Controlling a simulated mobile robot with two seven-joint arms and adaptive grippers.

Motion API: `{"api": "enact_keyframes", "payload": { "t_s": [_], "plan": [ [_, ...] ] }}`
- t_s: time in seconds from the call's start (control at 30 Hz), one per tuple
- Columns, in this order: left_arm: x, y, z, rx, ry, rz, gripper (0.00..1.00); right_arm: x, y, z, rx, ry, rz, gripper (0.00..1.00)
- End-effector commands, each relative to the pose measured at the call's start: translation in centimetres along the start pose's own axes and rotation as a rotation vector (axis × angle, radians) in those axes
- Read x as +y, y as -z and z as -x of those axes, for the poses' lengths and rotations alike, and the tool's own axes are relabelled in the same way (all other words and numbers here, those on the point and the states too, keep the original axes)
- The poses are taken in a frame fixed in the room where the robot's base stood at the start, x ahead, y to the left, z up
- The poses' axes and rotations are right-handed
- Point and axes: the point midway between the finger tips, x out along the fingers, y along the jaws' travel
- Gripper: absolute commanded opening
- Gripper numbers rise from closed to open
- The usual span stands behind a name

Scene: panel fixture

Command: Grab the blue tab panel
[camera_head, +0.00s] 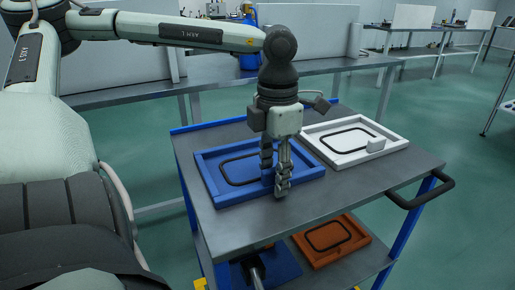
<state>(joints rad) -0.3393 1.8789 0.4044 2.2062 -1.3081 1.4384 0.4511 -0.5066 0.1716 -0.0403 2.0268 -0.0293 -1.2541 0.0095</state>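The blue panel (217,187) is a shallow framed tray with a black oval ring inside. It lies flat on the left part of the cart's grey top. My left gripper (275,188) points straight down at the panel's right front part. Its two fingers are a little apart, with blue showing between them. The fingers hide that part of the panel, so no blue tab can be made out clearly. I cannot tell whether the fingers press on anything. My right gripper is not seen.
An orange panel (340,258) sits on the lower shelf. A black cart handle (436,193) juts out at right. Grey top (330,190) is bare in front.

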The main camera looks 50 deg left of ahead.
Motion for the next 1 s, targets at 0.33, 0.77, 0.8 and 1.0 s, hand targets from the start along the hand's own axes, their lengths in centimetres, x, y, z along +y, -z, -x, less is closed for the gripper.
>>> {"api": "enact_keyframes", "payload": {
  "t_s": [0.33,0.77,0.8,1.0],
  "plan": [
    [0.0,0.0,0.0,0.000,0.000,0.000,0.12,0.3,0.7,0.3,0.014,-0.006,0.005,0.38],
    [0.0,0.0,0.1,-0.001,-0.001,-0.001,0.00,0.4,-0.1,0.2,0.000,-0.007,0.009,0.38],
    [0.0,0.0,0.1,-0.001,-0.001,-0.001,0.00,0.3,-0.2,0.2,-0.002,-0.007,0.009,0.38],
    [0.0,-0.1,0.6,-0.002,-0.002,0.000,0.00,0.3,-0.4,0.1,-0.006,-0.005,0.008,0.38]
  ]
}}
